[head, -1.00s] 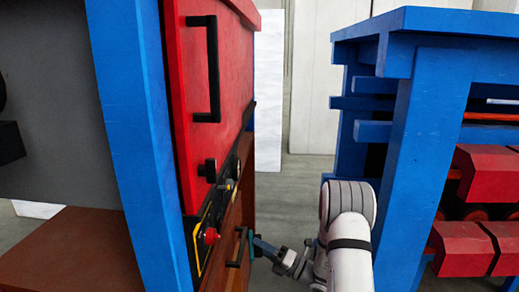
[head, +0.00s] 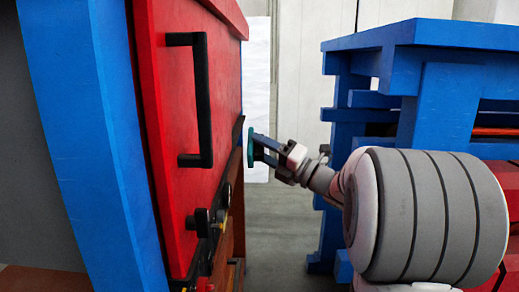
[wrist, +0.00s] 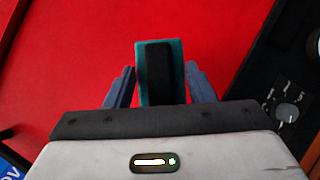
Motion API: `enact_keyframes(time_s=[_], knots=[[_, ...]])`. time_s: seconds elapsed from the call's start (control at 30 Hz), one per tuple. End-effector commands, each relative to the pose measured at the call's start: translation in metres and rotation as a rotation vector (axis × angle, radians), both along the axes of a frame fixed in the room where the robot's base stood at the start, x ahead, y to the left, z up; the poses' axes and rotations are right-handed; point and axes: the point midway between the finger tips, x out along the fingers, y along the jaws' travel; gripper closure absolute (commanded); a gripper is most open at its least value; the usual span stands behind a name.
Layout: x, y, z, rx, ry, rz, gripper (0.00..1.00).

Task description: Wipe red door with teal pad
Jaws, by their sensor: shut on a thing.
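The red door (head: 182,100) stands on the left in the head view, with a long black bar handle (head: 203,100). Its red face (wrist: 80,50) fills most of the wrist view. My gripper (head: 258,149) is at the door's far right edge in the head view. It is shut on the teal pad (head: 250,147), whose flat face points toward the door. In the wrist view the teal pad (wrist: 178,60) shows between the fingers, with a dark block on its back. I cannot tell whether the pad touches the door.
A black control panel (wrist: 290,85) with a dial borders the door in the wrist view. A blue post (head: 85,130) stands at the left. A blue rack (head: 440,85) with red parts stands at the right, behind my arm. Open floor lies between.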

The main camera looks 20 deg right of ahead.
Motion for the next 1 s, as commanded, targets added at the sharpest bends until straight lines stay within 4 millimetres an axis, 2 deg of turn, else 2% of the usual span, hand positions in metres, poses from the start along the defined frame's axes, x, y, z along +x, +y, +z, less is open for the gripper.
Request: enact_keyframes(time_s=[0.3, 0.5, 1.0], knots=[[0.010, 0.038, -0.002, -0.001, -0.002, 0.017, 0.69], [0.016, 0.055, -0.001, 0.000, -0.002, 0.020, 0.69], [0.019, 0.062, 0.000, 0.000, -0.001, 0.018, 0.69]])
